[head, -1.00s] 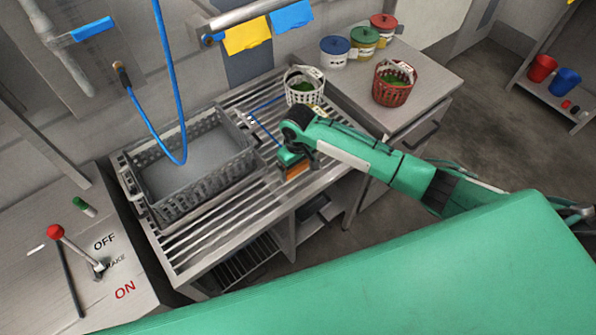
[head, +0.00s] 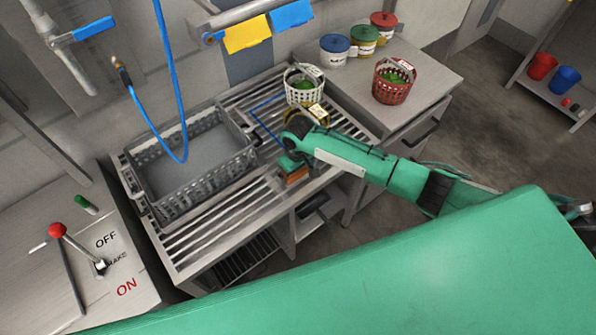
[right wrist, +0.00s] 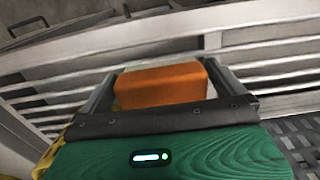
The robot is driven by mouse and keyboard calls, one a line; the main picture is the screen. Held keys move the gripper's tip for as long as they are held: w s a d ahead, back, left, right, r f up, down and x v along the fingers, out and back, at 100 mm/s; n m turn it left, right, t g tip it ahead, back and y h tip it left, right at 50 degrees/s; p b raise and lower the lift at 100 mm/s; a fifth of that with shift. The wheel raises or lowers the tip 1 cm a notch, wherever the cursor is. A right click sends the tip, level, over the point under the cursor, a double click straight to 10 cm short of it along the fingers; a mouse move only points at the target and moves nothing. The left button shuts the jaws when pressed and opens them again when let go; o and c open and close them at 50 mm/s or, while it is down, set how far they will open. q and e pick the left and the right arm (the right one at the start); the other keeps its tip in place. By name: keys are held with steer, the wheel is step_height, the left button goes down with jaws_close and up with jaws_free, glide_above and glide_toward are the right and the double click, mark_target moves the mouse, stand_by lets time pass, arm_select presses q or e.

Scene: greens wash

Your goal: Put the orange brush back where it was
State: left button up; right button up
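The orange brush (head: 296,176) is at my right gripper (head: 287,168), low over the front right part of the slatted metal rack. In the right wrist view, the orange block of the brush (right wrist: 160,86) sits between the two fingers of my right gripper (right wrist: 158,88), which close along its sides. The gripper covers part of the brush in the head view. I cannot tell whether the brush's underside touches the slats. My left gripper is not in view.
A grey perforated crate (head: 203,190) fills the left of the rack (head: 205,235). A white basket of greens (head: 303,84) stands behind the gripper, with a partly hidden yellow item (head: 320,112) near it. A red basket (head: 394,84) and lidded tubs (head: 335,50) stand on the right counter.

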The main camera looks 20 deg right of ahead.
step_height(320, 180, up, 12)
steer(key=b, duration=0.2)
steer(key=shift+r, duration=0.15)
stand_by(0.5)
steer(key=s+a+f+t+y, duration=0.1)
steer(key=s+a+f, duration=0.1)
steer(key=s, duration=0.5)
steer(key=s+a+f+t+y, duration=0.1)
steer(key=s+a+f+y, duration=0.1)
steer(key=s, duration=0.5)
steer(key=s+d+r+m+t+h, duration=0.25)
steer(key=s+d, duration=0.75)
steer(key=s, duration=0.5)
step_height(320, 180, down, 33)
steer(key=g, duration=0.2)
steer(key=s+d+f, duration=0.1)
steer(key=s+f, duration=0.8)
steer(key=s+d+f+g, duration=0.1)
steer(key=s+d+f, duration=0.1)
steer(key=s+f, duration=0.7)
steer(key=shift+s+d+f+n, duration=0.25)
steer(key=shift+s+n, duration=0.2)
steer(key=shift+s, duration=0.2)
